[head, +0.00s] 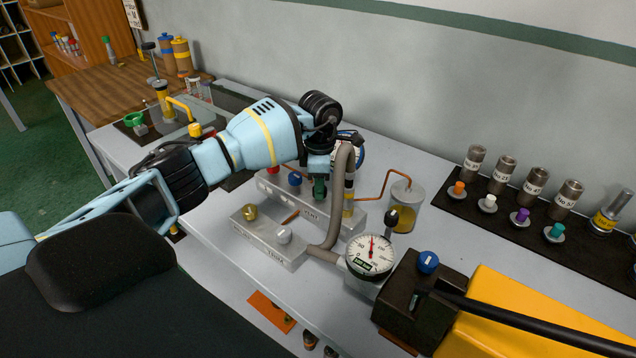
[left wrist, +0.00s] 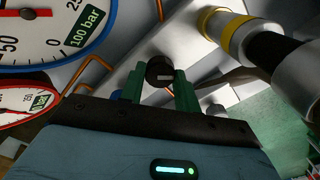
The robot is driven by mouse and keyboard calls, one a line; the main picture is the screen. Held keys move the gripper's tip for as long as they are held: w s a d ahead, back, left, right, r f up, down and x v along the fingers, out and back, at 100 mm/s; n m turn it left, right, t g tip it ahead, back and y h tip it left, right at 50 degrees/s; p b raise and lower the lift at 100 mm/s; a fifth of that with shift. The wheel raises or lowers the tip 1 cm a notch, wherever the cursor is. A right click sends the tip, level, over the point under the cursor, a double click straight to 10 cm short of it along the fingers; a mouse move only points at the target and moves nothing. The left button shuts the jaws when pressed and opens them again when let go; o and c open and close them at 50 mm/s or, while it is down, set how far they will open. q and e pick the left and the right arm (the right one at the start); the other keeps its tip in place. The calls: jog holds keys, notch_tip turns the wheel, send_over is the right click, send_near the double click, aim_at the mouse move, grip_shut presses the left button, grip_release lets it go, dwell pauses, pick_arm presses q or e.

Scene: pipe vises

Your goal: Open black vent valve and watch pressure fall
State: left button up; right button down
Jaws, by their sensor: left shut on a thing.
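My left gripper (head: 319,187) reaches down onto the grey manifold block (head: 345,220) at the back of the bench. In the left wrist view, its two green fingers (left wrist: 160,88) are shut on the round black vent valve knob (left wrist: 159,72), one on each side. The knob is hidden by the gripper in the head view. A white pressure gauge (head: 372,254) at the front has its red needle pointing nearly straight up. A blue-rimmed gauge (left wrist: 45,30) and a red-rimmed gauge (left wrist: 25,103) show partly in the left wrist view; their readings are unclear. My right gripper is not seen.
A blue knob (head: 295,179) sits left of the gripper. A grey hose (head: 333,215) curves close on its right. A clear cylinder (head: 405,207), a yellow pump (head: 510,315) and a black mat (head: 600,245) with several metal cylinders stand to the right.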

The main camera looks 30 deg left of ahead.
pick_arm(q)
jog(key=n, duration=0.3)
jog(key=shift+r+p, duration=0.15)
jog(key=shift+p, duration=0.2)
jog(key=shift+n, duration=1)
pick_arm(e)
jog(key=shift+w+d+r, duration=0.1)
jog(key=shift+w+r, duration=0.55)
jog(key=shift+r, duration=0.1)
pick_arm(q)
jog(key=shift+n, duration=0.3)
jog(key=o, duration=1)
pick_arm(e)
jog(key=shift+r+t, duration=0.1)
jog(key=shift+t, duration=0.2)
pick_arm(q)
jog(key=shift+r, duration=3.8)
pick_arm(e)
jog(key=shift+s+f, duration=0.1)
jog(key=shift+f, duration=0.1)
pick_arm(q)
jog(key=shift+s+f, duration=0.1)
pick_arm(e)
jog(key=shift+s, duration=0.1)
